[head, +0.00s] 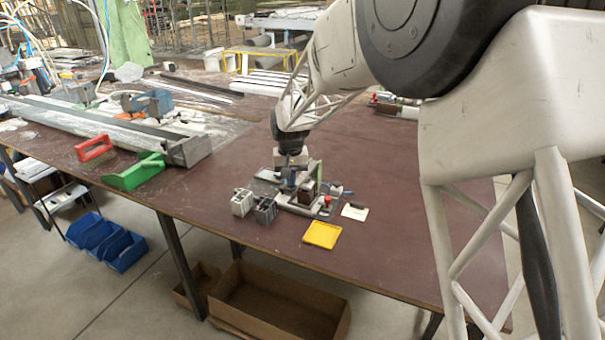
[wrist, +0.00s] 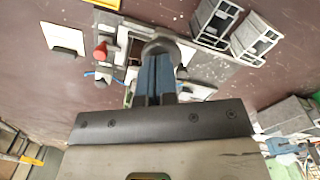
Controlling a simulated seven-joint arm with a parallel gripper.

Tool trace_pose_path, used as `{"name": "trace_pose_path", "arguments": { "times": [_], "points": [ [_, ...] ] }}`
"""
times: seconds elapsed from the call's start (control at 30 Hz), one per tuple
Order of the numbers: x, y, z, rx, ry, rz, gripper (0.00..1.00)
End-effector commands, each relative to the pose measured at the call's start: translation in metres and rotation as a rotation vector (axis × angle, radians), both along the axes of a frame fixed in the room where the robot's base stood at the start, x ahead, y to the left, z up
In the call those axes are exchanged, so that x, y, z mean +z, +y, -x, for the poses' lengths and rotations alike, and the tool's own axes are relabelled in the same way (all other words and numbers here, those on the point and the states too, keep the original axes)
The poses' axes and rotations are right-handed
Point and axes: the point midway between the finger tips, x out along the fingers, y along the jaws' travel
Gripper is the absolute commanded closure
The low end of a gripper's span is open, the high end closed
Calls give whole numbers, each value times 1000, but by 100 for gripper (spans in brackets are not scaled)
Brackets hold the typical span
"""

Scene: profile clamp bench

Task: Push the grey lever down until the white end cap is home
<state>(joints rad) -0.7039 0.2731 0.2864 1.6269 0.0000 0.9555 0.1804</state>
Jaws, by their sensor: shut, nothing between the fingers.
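My gripper (head: 287,180) points down over the clamp fixture (head: 298,208) on the bench. In the wrist view its blue fingers (wrist: 157,62) are together with nothing between them. A dark grey rounded piece (wrist: 162,45), possibly the end of the grey lever, shows right at the fingertips; I cannot tell whether they touch it. The fixture has a red knob (wrist: 101,50), also seen in the head view (head: 327,199). The fingers hide part of the fixture. I cannot make out the white end cap for certain, nor how it sits.
Two grey profile pieces (head: 241,202) (head: 265,209) stand left of the fixture. A yellow tray (head: 322,234) and a white card-like piece (head: 355,211) lie in front and to the right.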

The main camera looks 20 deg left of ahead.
Motion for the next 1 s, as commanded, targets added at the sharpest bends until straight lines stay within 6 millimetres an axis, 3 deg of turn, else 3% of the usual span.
{"name": "trace_pose_path", "arguments": {
  "times": [0.57, 1.0],
  "points": [
    [-3, 0, 0, 0, 0, 0, 100],
    [14, 0, 0, 0, -1, 0, 100]
  ]
}}
